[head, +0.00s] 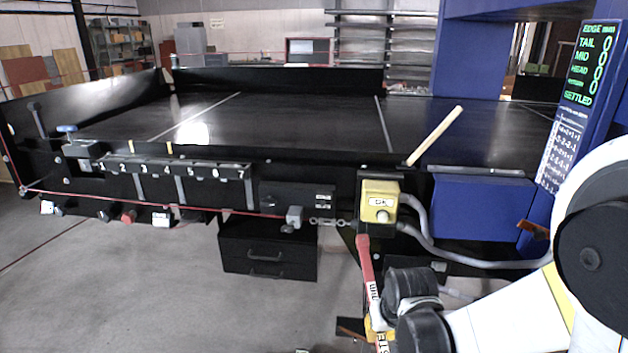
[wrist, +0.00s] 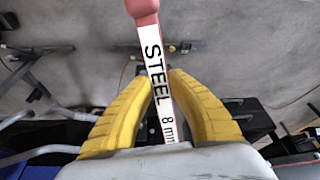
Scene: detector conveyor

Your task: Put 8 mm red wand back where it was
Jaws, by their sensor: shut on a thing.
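The 8 mm red wand (head: 366,265) has a red end and a white label; the wrist view shows its label (wrist: 157,75) reading "STEEL 8 mm". My gripper (wrist: 159,82) is shut on the labelled part, a yellow finger on each side. In the head view my gripper (head: 378,328) is low in front of the conveyor, and the wand stands nearly upright, red end up, below the yellow box.
The yellow switch box (head: 380,203) and grey conduit (head: 425,240) are close to the wand. A pale wooden stick (head: 435,135) leans above the box. A black drawer unit (head: 268,248) stands under the conveyor (head: 290,120). Open floor (head: 130,285) lies at front left.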

